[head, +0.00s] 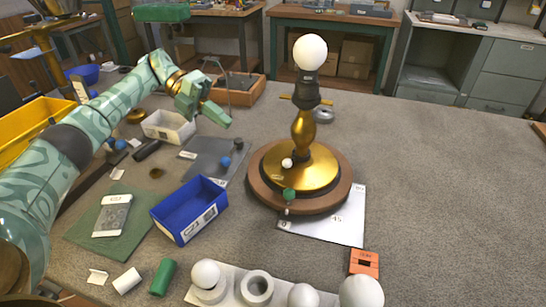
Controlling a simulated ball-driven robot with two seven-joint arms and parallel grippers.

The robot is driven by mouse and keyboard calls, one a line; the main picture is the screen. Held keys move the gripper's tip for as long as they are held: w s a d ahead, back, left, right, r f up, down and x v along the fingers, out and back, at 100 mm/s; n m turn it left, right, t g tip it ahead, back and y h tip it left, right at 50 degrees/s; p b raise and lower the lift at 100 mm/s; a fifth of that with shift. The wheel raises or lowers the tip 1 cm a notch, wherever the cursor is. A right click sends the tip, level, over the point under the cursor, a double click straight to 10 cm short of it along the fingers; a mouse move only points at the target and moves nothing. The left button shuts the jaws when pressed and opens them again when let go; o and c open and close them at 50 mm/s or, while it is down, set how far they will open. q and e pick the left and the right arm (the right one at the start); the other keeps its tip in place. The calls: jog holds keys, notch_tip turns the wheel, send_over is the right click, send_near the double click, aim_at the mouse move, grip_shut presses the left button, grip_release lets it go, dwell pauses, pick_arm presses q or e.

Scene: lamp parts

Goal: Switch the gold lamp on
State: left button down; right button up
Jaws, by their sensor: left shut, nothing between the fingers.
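The gold lamp stands upright on a round wooden base (335,195), with a gold dome (318,175), a gold stem (303,130), a dark socket (306,92) and a round white bulb (310,52) at the top. I cannot tell from the bulb whether it glows. A small white knob (287,163) sits at the front of the dome, and a green ball (289,194) is just below it near the base's front edge. My left gripper (217,114) is shut and empty, raised to the left of the lamp and apart from it. My right gripper is not in view.
A blue bin (189,208) stands front left of the lamp. A white tray (169,127) and wooden box (238,90) lie behind. A holder (235,290) with white globes is at the front. The tabletop right of the lamp is clear.

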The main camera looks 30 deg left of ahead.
aim_at(270, 165)
pick_arm(q)
jog(key=x, duration=0.9)
jog(key=r+x, duration=0.1)
jog(key=x, duration=0.3)
jog(key=shift+d+f+p, duration=0.2)
jog(key=shift+d+p, duration=0.1)
jog(key=shift+d, duration=0.3)
